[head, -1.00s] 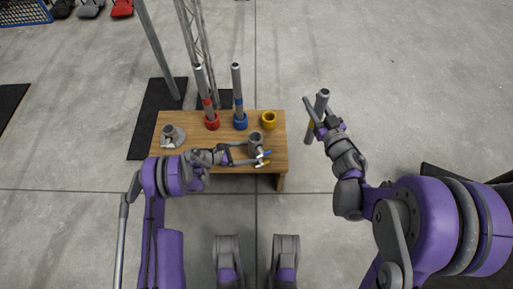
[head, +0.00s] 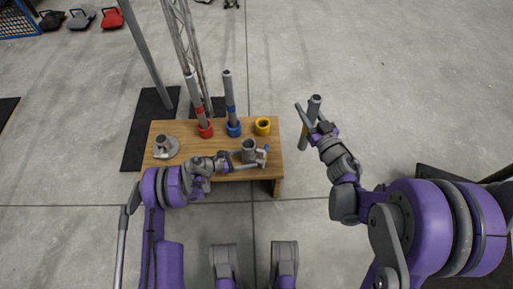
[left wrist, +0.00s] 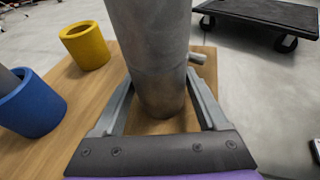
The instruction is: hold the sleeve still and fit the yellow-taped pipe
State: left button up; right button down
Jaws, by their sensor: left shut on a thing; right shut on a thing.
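My left gripper (head: 246,161) is shut on a grey sleeve (head: 249,147), which stands upright near the front right of the wooden table (head: 215,138). In the left wrist view the sleeve (left wrist: 152,60) rises between the two fingers, its lower end near the tabletop. My right gripper (head: 316,130) is shut on a grey pipe (head: 314,104), held tilted in the air to the right of the table, apart from the sleeve. The pipe's tape is mostly hidden by the gripper. A yellow collar (head: 263,126) stands empty behind the sleeve; it also shows in the left wrist view (left wrist: 85,46).
Grey pipes with red tape (head: 198,105) and blue tape (head: 229,100) stand in a red collar (head: 205,130) and a blue collar (head: 233,129). A grey flanged piece (head: 165,147) sits at the table's left.

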jog(key=w+a+r+n+g+y, duration=0.1)
jog(key=w+a+r+y, duration=0.1)
jog(key=a, duration=0.8)
jog(key=w+a+r+n+y, duration=0.1)
jog(key=w+a, duration=0.1)
jog(key=a, duration=0.8)
jog(key=shift+w+d+f, duration=0.1)
jog(key=shift+w+f, duration=0.05)
jog(key=shift+f, duration=0.95)
jog(key=shift+w+d+f, duration=0.1)
jog(key=shift+f, duration=2.65)
jog(key=shift+f, duration=0.45)
jog(key=shift+f, duration=2.3)
jog(key=shift+f, duration=0.35)
